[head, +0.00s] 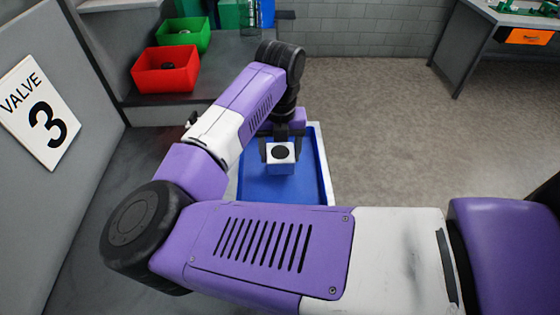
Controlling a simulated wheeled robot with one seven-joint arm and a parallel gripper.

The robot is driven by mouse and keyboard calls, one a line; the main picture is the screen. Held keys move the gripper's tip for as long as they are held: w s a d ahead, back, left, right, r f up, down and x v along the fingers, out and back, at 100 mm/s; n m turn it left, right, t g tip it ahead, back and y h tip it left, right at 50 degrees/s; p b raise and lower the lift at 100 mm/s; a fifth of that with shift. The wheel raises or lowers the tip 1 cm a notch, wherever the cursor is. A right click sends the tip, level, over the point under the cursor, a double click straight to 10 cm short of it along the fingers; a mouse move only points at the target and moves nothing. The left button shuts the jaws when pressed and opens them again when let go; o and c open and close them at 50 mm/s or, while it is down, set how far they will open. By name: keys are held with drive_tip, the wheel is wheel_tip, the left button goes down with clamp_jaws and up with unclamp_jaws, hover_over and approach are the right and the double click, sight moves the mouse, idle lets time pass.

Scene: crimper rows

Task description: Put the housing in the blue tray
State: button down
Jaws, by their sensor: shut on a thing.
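The housing (281,166) is a small block with a white top, a dark round spot on it and blue sides. My gripper (280,148) is shut on it and points down, with a dark finger on each side. The blue tray (262,190) has a white outer edge and lies below and around the housing in the picture. The housing shows over the tray's floor. I cannot tell whether it touches the floor or hangs just above it. My own arm hides the tray's left and near parts.
A sign reading "VALVE 3" (40,114) is on the left panel. Another bench (470,45) stands at back right. The floor right of the tray is clear.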

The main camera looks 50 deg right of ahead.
sight(280, 152)
drive_tip(key=shift+f+p, duration=0.3)
drive_tip(key=shift+f, duration=1.95)
drive_tip(key=shift+f, duration=0.15)
drive_tip(key=shift+c, duration=1.4)
unclamp_jaws()
wheel_tip(280, 152, up, 12)
drive_tip(key=b, duration=0.2)
drive_tip(key=shift+b, duration=0.35)
